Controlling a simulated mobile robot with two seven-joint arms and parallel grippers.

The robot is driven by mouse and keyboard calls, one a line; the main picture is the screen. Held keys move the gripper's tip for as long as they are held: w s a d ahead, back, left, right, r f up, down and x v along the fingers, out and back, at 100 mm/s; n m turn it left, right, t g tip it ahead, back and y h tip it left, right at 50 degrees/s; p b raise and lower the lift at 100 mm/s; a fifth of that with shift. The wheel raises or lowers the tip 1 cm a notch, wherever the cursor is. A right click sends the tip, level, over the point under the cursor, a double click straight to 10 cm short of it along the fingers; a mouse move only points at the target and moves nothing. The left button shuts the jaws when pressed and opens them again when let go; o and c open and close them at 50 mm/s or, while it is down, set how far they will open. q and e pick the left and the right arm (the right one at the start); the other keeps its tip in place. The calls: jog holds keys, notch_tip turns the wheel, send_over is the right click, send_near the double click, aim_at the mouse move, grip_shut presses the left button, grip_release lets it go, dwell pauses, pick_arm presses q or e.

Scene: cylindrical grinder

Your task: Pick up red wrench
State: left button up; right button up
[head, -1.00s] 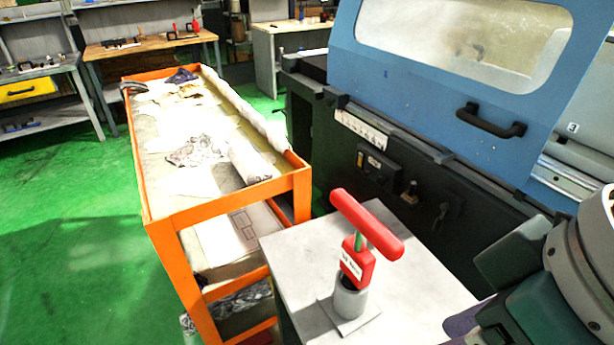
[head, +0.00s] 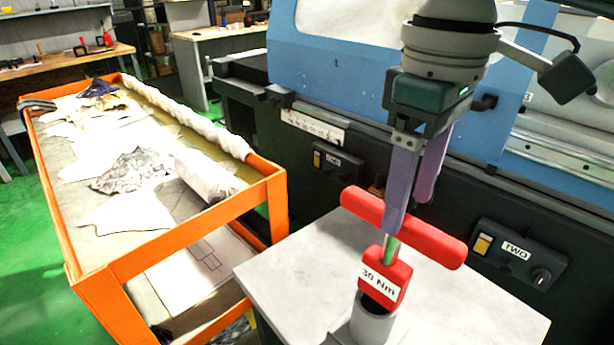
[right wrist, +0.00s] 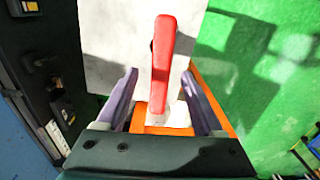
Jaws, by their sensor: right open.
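The red wrench (head: 431,240) has a T-shaped bar handle, a thin metal shaft and a red block labelled "30 Nm". It stands upright in a grey round holder (head: 371,325) on a grey-topped stand. My right gripper (head: 409,213) comes down from above at the handle, open, with one purple finger in front of the bar and the other behind it. In the right wrist view the red handle (right wrist: 163,62) lies between the two spread fingers (right wrist: 163,98), with a gap on both sides. My left gripper is not in view.
The grey stand top (head: 300,268) is otherwise clear. An orange-framed cart (head: 180,240) with cloths and a roll stands to the left. The blue and black grinder (head: 345,85) rises close behind the stand. Workbenches (head: 85,60) are at the back left.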

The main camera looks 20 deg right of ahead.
jog(key=f, duration=0.5)
jog(key=shift+w+a+f+p, duration=0.1)
jog(key=shift+w+a+p, duration=0.05)
jog(key=shift+w+p, duration=0.15)
jog(key=shift+c, duration=0.4)
grip_shut()
dwell(0.6)
